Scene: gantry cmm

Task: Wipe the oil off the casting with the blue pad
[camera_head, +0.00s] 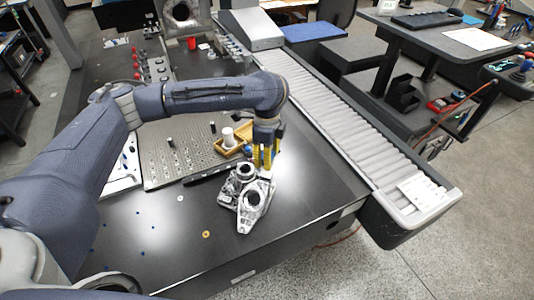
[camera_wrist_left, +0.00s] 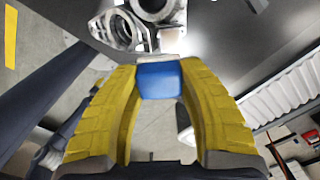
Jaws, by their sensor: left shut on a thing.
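The casting (camera_head: 257,197) is a grey metal part with round bores, lying on the dark table near its front right. It also shows at the top of the left wrist view (camera_wrist_left: 118,30). My left gripper (camera_head: 265,160) has yellow fingers and points down just behind the casting. In the left wrist view its fingers (camera_wrist_left: 160,72) are shut on the blue pad (camera_wrist_left: 160,82), with a pale edge beyond it. Whether the pad touches the casting I cannot tell. I cannot make out any oil on the casting. My right gripper is not in view.
A wooden tray (camera_head: 225,150) with a white cylinder (camera_head: 228,136) stands behind the casting. A perforated plate (camera_head: 180,160) lies to the left. A roller conveyor (camera_head: 345,125) runs along the right. A brass ring (camera_head: 206,234) lies on the open front table.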

